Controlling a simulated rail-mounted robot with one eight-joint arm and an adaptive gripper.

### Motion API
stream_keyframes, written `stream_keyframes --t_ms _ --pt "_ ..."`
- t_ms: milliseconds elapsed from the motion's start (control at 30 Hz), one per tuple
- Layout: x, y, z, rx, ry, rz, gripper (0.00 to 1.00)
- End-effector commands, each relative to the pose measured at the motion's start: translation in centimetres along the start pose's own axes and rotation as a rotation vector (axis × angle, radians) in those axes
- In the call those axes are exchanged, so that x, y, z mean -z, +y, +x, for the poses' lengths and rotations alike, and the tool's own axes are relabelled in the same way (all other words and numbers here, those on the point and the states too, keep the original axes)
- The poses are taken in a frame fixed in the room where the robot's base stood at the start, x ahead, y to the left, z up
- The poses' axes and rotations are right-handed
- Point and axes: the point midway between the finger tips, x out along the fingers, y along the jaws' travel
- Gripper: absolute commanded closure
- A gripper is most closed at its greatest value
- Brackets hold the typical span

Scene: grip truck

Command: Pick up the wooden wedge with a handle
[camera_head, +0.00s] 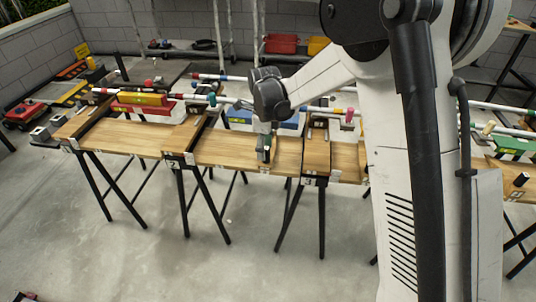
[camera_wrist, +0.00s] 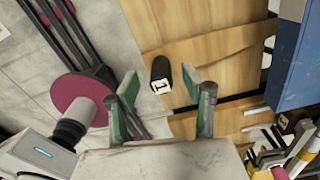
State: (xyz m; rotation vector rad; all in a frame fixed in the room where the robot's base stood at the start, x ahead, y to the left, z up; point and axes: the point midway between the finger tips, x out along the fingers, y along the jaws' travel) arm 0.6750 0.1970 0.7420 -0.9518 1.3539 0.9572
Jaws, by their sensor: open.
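My gripper (camera_wrist: 161,80) is open, with its two green-padded fingers apart. In the head view it (camera_head: 264,148) is low over the middle wooden table (camera_head: 225,152). In the wrist view, a short dark handle-like piece (camera_wrist: 160,69) with a white "1" label shows ahead, in line with the gap between the fingertips. It lies at the edge of the wooden surface (camera_wrist: 215,85). I cannot tell whether it touches a finger or is joined to a wooden wedge. No wedge shape is clear in the head view, where my arm hides part of the table.
A blue box (camera_wrist: 303,62) stands at the right of the wrist view. Bars with coloured ends (camera_head: 225,77) run behind the tables.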

Motion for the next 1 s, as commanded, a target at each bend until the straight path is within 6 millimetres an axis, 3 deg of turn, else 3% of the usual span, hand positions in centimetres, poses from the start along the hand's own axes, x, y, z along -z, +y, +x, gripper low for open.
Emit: stream_keyframes --t_ms 200,500,800,1000 --pt "0.2 -0.1 3.3 0.000 0.000 0.000 0.56" --pt "0.2 -0.1 3.7 0.000 0.000 0.000 0.57" --pt "0.2 -0.1 3.7 0.000 0.000 0.000 0.97" --pt "0.2 -0.1 3.7 0.000 0.000 0.000 1.00"
